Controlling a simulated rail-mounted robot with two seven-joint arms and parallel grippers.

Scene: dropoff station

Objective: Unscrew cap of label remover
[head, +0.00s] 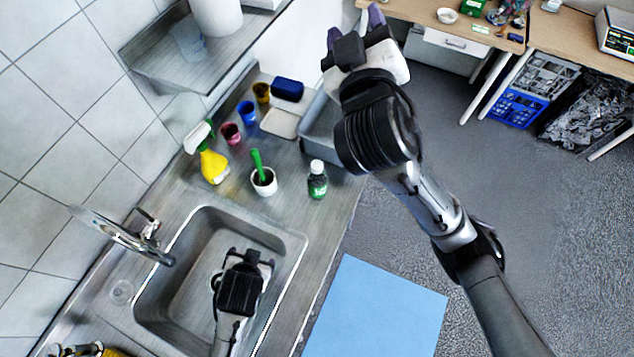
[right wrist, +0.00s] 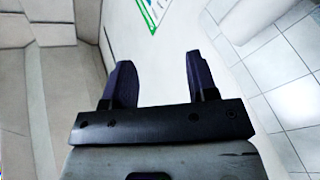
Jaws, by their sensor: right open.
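My right gripper (head: 355,27) is raised at the top of the head view, well away from the bottle. Its two fingers are apart with nothing between them, as the right wrist view (right wrist: 160,82) also shows. My left gripper (head: 250,258) is over the sink basin, below and left of the bottle. Its fingertips look apart, and no object shows between them. The bottle is not recognisable in the right wrist view.
The sink (head: 290,245) has a tap (head: 150,235) at its left. A white cup (head: 264,182) with a green-handled brush, a yellow spray bottle (head: 213,165), coloured cups and a grey bin (head: 320,125) stand near the bottle. A metal shelf (head: 180,70) overhangs the counter.

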